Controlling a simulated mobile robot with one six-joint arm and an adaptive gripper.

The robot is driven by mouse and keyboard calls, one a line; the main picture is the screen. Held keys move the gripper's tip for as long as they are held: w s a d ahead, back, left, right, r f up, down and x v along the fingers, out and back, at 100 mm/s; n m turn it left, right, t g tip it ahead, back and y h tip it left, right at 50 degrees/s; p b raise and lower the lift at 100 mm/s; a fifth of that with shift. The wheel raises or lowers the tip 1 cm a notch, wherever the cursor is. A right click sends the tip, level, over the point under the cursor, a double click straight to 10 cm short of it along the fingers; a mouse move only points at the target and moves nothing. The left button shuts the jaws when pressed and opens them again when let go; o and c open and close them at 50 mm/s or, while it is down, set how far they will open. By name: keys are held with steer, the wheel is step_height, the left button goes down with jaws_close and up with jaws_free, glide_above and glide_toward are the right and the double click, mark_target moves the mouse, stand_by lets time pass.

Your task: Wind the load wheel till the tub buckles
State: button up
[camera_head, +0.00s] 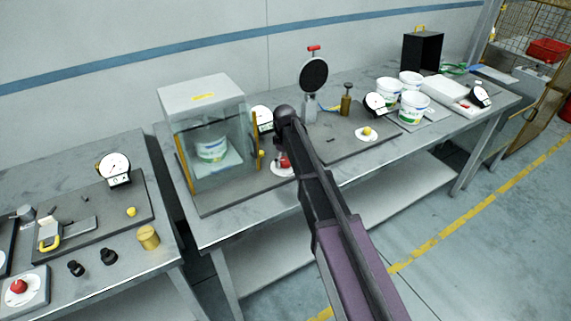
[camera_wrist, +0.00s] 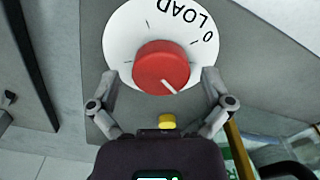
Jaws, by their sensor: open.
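The load wheel is a red knob (camera_wrist: 162,67) with a white pointer line, on a white dial marked LOAD and 0 (camera_wrist: 190,27). In the wrist view my gripper (camera_wrist: 157,82) is open, with one finger on each side of the red knob; I cannot tell whether they touch it. In the head view the knob (camera_head: 283,160) is partly hidden by my arm. The tub (camera_head: 212,148) is white with a coloured label and stands upright inside a clear-walled press box (camera_head: 203,95). No buckling shows from here.
A gauge (camera_head: 262,118) stands beside the box, partly behind my arm. A round black dial on a stand (camera_head: 313,76), more white tubs (camera_head: 413,107) and a black box (camera_head: 422,52) stand to the right. A second bench (camera_head: 100,225) with a gauge is at left.

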steer(key=shift+f, duration=0.1)
steer(key=shift+c, duration=0.2)
steer(key=c, duration=1.1)
steer(key=shift+d, duration=0.1)
steer(key=shift+m, duration=0.3)
steer(key=m, duration=0.3)
steer(key=shift+w+m, duration=0.1)
steer(key=shift+m, duration=2)
